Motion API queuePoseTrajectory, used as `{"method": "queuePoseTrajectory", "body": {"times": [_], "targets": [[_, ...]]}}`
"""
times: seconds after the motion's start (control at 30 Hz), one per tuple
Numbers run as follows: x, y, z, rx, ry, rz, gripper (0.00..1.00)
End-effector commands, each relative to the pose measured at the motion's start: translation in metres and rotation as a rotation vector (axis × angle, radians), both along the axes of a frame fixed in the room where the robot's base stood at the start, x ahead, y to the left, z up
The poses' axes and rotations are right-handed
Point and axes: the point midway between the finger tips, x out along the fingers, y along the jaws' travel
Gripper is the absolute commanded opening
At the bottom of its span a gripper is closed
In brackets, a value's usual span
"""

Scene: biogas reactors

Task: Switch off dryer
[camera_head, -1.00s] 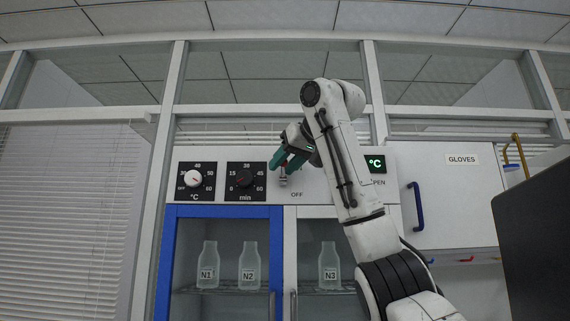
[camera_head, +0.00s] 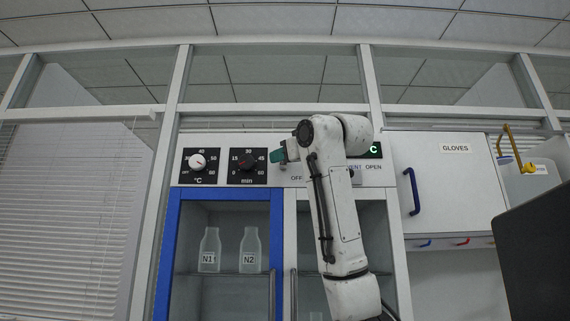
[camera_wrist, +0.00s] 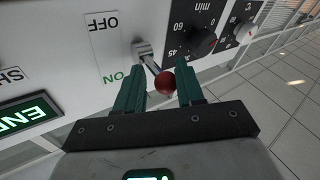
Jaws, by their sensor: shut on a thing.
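The dryer's toggle switch (camera_wrist: 142,50) is a metal lever with a red ball knob (camera_wrist: 165,82) on a white plate marked OFF and ON, seen upside down in the wrist view. The knob is between the teal fingertips of my gripper (camera_wrist: 161,88), which is shut on it. The lever sticks out from the panel towards the ON side. In the head view my gripper (camera_head: 279,156) is at the panel, just right of the min dial and above the OFF label (camera_head: 296,178). The switch is mostly hidden there by my gripper and arm.
A °C dial (camera_head: 198,162) and a min dial (camera_head: 247,164) sit left of the switch. Below is a blue-framed cabinet door (camera_head: 171,245) with bottles N1 (camera_head: 209,250) and N2 (camera_head: 250,250). A GLOVES cupboard (camera_head: 440,190) and a dark panel (camera_head: 533,250) are right.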

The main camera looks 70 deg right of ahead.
Motion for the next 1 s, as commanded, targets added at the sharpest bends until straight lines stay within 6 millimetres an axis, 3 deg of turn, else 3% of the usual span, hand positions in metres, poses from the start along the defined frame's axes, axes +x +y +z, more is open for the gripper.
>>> {"method": "queuePoseTrajectory", "body": {"times": [0.03, 0.6, 1.0], "targets": [[0.001, 0.000, -0.010, -0.036, -0.016, 0.003, 0.07], [0.003, -0.006, -0.029, -0.501, -0.208, 0.002, 0.07], [0.004, -0.010, -0.034, -0.671, -0.277, 0.001, 0.07]]}}
